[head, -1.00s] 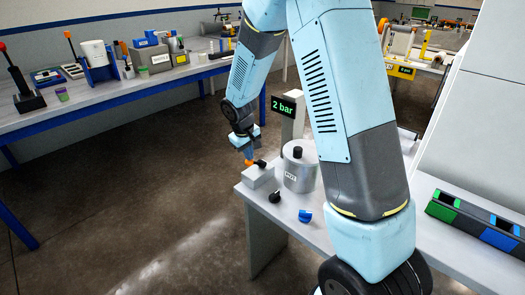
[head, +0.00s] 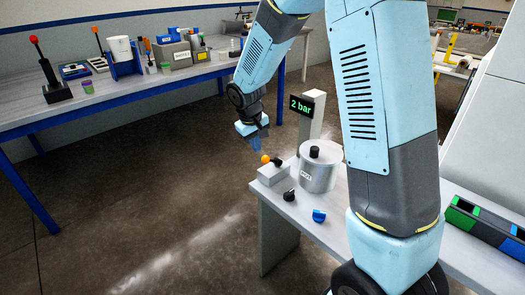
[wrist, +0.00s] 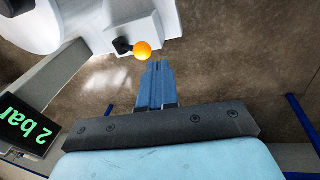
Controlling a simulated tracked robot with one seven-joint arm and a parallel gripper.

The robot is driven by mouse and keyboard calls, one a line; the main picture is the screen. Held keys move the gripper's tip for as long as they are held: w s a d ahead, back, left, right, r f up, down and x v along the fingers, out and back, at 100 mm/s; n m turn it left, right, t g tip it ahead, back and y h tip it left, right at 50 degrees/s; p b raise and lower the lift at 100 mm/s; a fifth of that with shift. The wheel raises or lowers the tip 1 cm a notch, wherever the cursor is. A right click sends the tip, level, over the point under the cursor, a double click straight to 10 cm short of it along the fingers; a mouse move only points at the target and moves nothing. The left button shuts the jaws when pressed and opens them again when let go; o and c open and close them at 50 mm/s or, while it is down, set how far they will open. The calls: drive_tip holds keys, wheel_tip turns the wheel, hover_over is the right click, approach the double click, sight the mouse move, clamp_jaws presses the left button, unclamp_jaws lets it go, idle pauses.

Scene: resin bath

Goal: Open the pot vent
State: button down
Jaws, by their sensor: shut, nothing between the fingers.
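The grey cylindrical pot (head: 319,168) with a black lid knob stands on the right-hand bench, its top also at the upper left of the wrist view (wrist: 22,28). Beside it is a pale block (head: 271,175) bearing a short black lever with an orange ball (head: 265,158). I take this for the vent handle. In the wrist view the orange ball (wrist: 142,50) sits just beyond my blue fingertips. My gripper (wrist: 156,66) is shut and empty, close to the ball; contact cannot be told. In the head view my gripper (head: 261,148) is just above the ball.
A display (head: 302,105) reads 2 bar behind the pot. A black knob (head: 289,195) and a blue piece (head: 319,216) are on the bench front. A bin with green and blue sections (head: 485,226) is at right. Open floor lies left of the bench.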

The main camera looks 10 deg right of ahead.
drive_tip(key=shift+s+a+r, duration=0.25)
drive_tip(key=shift+a+r, duration=0.1)
drive_tip(key=shift+r, duration=0.25)
drive_tip(key=shift+s+a+r, duration=0.25)
drive_tip(key=shift+a+r, duration=0.1)
drive_tip(key=shift+r, duration=0.2)
drive_tip(key=s+d+r+m, duration=0.2)
drive_tip(key=s+d+r, duration=0.4)
drive_tip(key=r, duration=0.4)
drive_tip(key=s+d+r+m+t, duration=0.1)
drive_tip(key=s+d+r, duration=0.2)
drive_tip(key=s, duration=0.4)
drive_tip(key=s+d+r+m+t+y, duration=0.1)
drive_tip(key=s+d+r, duration=0.2)
drive_tip(key=s, duration=0.4)
drive_tip(key=s+d+r+m+t, duration=0.1)
drive_tip(key=s+d+r, duration=0.2)
drive_tip(key=s, duration=0.5)
drive_tip(key=shift+r+t+y, duration=0.3)
drive_tip(key=shift+r, duration=0.35)
